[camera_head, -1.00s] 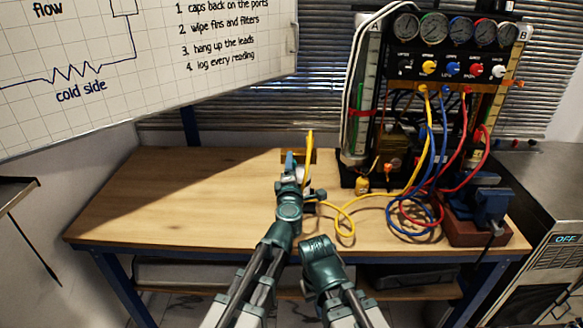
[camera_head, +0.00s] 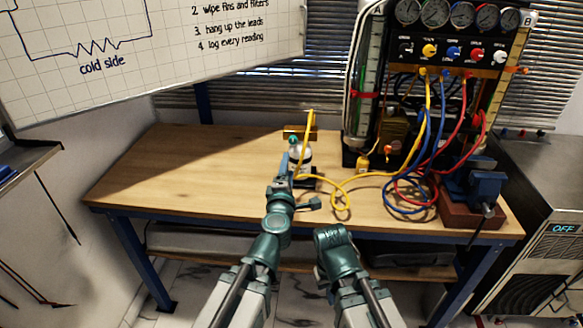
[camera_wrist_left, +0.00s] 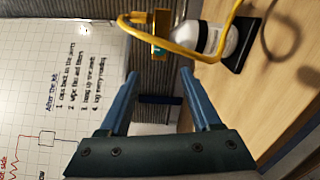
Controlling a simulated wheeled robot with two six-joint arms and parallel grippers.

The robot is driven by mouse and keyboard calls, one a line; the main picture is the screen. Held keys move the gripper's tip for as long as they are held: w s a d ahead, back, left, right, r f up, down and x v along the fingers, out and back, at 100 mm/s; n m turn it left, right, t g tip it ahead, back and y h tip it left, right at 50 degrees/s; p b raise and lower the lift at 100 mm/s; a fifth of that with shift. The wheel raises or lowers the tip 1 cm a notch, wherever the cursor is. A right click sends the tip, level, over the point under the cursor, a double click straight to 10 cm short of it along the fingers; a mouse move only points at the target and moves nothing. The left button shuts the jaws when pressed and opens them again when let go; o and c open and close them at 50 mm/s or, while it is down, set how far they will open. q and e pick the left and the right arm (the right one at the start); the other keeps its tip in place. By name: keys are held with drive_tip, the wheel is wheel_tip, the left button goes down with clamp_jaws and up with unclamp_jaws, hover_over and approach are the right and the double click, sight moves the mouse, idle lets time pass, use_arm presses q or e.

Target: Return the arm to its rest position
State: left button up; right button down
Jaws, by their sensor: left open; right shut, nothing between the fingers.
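My left gripper (camera_head: 287,168) reaches over the front of the wooden bench in the head view, just in front of a white bottle (camera_head: 304,158). In the left wrist view its two blue fingers (camera_wrist_left: 160,75) stand apart with nothing between them. The bottle (camera_wrist_left: 215,39) lies beyond the fingertips there, on a black base, with a yellow hose (camera_wrist_left: 183,52) running across it. In the head view the left arm partly covers the bottle. My right arm shows only as a dark green joint and links at the bottom middle; its gripper is not visible.
The wooden bench (camera_head: 190,175) is clear on its left. The yellow hose (camera_head: 342,196) loops right to a gauge rig (camera_head: 440,60) with blue and red hoses. A blue vise (camera_head: 475,187) stands at the right end. A whiteboard (camera_head: 180,50) hangs at upper left.

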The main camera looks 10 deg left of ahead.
use_arm(q)
drive_tip(key=d+f+m+g+h, duration=0.2)
drive_tip(key=d+m+h, duration=0.35)
drive_tip(key=m, duration=0.35)
drive_tip(key=s+f+m+g+h, duration=0.1)
drive_tip(key=s+f+m+g, duration=0.2)
drive_tip(key=f+m+g, duration=0.15)
drive_tip(key=s+f+m+g, duration=0.3)
drive_tip(key=f+m, duration=0.1)
drive_tip(key=f, duration=0.2)
drive_tip(key=s+a+f+m+g+y, duration=0.1)
drive_tip(key=s+a+f+g+y, duration=0.2)
drive_tip(key=s+a+f+g, duration=0.25)
drive_tip(key=s+a+f+m+g+y, duration=0.2)
drive_tip(key=s+a+f+y, duration=0.15)
drive_tip(key=s+a, duration=0.4)
drive_tip(key=s+d+r+m+g+y+p, duration=0.1)
drive_tip(key=s+d+r+m+p, duration=0.2)
drive_tip(key=d+r+p, duration=0.6)
drive_tip(key=shift+s+d+r+p, duration=0.25)
drive_tip(key=shift+s+r+p, duration=0.5)
drive_tip(key=shift+s+p, duration=0.15)
